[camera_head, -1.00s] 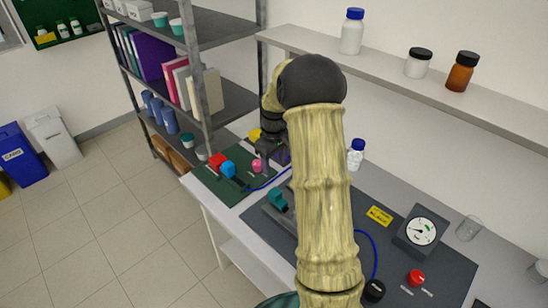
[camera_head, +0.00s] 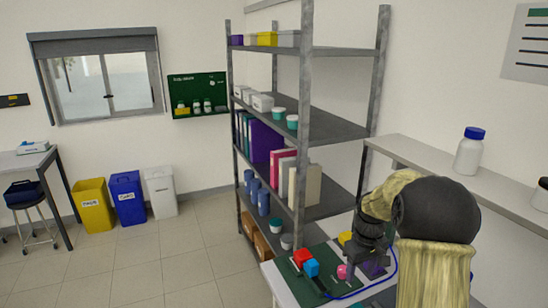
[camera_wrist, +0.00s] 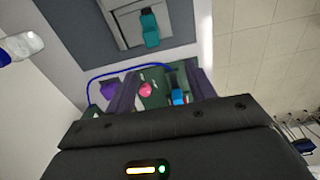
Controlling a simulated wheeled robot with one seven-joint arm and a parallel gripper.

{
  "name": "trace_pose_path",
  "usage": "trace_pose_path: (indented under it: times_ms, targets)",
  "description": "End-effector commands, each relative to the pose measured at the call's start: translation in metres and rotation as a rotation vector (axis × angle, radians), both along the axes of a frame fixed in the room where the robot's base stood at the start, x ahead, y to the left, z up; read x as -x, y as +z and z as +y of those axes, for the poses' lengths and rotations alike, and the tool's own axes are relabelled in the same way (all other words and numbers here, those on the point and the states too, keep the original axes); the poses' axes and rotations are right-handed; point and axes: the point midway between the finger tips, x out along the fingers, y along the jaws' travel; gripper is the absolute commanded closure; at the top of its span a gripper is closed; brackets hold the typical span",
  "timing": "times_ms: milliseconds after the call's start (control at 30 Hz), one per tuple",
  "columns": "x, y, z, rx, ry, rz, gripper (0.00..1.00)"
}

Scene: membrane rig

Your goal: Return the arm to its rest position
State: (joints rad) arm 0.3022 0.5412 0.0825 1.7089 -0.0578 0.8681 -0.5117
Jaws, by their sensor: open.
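My arm (camera_head: 432,215) reaches out at the right of the head view, its near part cut off by the bottom edge. My gripper (camera_wrist: 160,82) is open in the wrist view, its two dark fingers apart with nothing held. It is over the green board (camera_head: 325,288) on the bench. Between the fingers the wrist view shows a pink piece (camera_wrist: 145,89) and a blue piece (camera_wrist: 179,97) on the board. A purple piece (camera_wrist: 109,88) is beside the left finger. In the head view the fingertips are largely hidden by the wrist.
A tall metal shelf (camera_head: 303,130) stands close left of my arm, behind the bench. A wall shelf (camera_head: 430,160) with a blue-capped bottle (camera_head: 469,151) is just behind the arm. A blue cable (camera_wrist: 120,68) curves around the board. Bins (camera_head: 128,198) stand far left; the floor (camera_head: 150,260) is clear.

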Motion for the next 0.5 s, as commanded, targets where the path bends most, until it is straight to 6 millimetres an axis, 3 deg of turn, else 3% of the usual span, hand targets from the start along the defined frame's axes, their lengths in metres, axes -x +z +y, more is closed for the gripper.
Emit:
trace_pose_path:
  times_ms: [200,500]
  targets:
    - [0.054,0.009,0.051,0.007,-0.086,-0.064,0.45]
    - [0.15,0.007,0.105,-0.019,-0.233,-0.162,0.45]
